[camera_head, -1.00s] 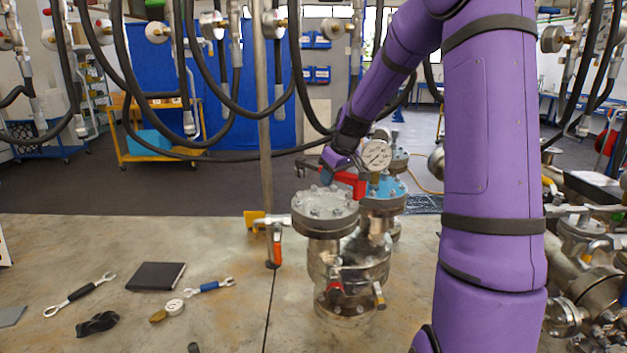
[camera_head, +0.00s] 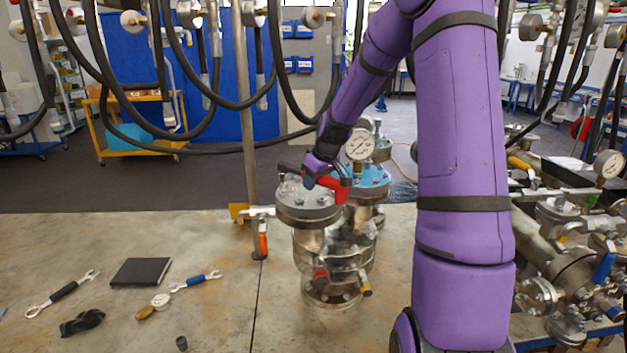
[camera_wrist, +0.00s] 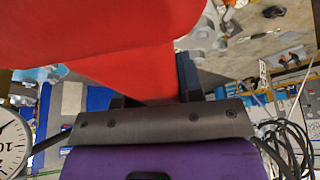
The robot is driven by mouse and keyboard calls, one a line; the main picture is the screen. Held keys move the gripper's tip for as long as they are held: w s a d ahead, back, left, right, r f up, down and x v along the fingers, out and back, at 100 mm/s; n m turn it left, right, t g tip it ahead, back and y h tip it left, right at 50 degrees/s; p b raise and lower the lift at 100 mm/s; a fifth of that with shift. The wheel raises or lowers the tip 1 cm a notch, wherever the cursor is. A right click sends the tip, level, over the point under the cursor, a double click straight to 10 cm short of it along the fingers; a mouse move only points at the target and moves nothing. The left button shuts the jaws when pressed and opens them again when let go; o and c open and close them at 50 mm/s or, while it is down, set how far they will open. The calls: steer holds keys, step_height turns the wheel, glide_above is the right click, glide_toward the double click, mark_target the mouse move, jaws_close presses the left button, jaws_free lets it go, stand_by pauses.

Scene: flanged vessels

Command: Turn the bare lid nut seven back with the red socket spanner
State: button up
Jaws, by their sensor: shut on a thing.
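My gripper (camera_head: 312,178) is shut on the red socket spanner (camera_head: 338,188) at the top of the vessels. In the wrist view the red spanner (camera_wrist: 130,50) fills much of the upper left, close in front of the jaws. The front vessel has a grey flanged lid (camera_head: 308,210) with several nuts around its rim. My gripper is above the back right part of this lid. Behind it stands a vessel with a blue lid (camera_head: 372,178). The spanner's socket end and nut seven cannot be made out, so I cannot tell whether they touch.
A pressure gauge (camera_head: 360,146) stands close to the spanner, and its dial (camera_wrist: 12,145) shows in the wrist view. An orange-handled clamp (camera_head: 262,240) is left of the vessel. Spanners and a black notebook (camera_head: 141,271) lie at left. Hoses hang above. Pipework (camera_head: 570,240) crowds the right.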

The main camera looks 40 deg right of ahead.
steer(key=shift+f, duration=1.15)
steer(key=shift+w+d+n, duration=0.1)
steer(key=shift+d+n, duration=0.2)
steer(key=shift+d, duration=0.05)
steer(key=w+d+n, duration=0.1)
steer(key=d+n, duration=0.1)
steer(key=w+d+n+y, duration=0.1)
steer(key=n, duration=0.1)
steer(key=w+d+n+g+y, duration=0.1)
steer(key=d+n, duration=0.1)
steer(key=shift+w+d+f, duration=0.1)
steer(key=shift+w+d, duration=0.05)
steer(key=shift+d, duration=0.15)
steer(key=shift+w+d+n+g+y, duration=0.35)
steer(key=shift+w+d+n, duration=0.2)
steer(key=shift+n, duration=0.25)
